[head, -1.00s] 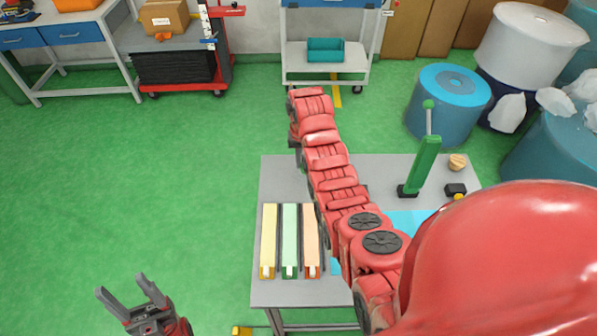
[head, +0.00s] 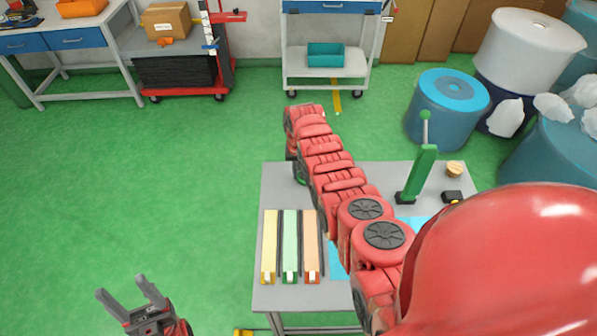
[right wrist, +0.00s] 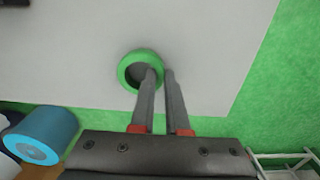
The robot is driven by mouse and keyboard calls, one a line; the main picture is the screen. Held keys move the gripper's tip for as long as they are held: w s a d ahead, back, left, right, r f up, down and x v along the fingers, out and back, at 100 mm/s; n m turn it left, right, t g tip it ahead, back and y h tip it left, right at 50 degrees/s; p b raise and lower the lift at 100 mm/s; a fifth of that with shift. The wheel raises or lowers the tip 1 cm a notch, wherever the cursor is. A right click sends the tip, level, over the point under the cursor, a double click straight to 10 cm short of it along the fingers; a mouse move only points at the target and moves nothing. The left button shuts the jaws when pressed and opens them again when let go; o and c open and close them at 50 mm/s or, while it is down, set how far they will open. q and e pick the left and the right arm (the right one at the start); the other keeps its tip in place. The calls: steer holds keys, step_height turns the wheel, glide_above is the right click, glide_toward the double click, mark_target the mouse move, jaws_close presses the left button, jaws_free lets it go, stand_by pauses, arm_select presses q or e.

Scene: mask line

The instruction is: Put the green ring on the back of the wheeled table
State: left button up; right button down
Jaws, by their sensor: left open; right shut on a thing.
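The green ring (right wrist: 126,82) lies in the jaws of my right gripper (right wrist: 160,72). One finger passes inside the ring and the other is outside, shut on its wall. A grey tabletop (right wrist: 60,40) shows behind the ring; I cannot tell whether they touch. In the head view a sliver of the ring (head: 300,178) shows at the far left corner of the grey table (head: 276,190), mostly hidden by my right arm. No wheels show on this table. My left gripper (head: 120,285) is open and empty, left of the table.
Yellow, green and orange bars (head: 290,245) lie at the table's near left. A green lever press (head: 422,172) stands at its right. A white wheeled cart (head: 325,72) with a teal bin (head: 325,54) stands farther back. Green floor on the left is clear.

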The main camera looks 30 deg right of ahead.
steer(key=shift+f, duration=0.1)
steer(key=c, duration=0.9)
jaws_free()
steer(key=shift+r, duration=0.2)
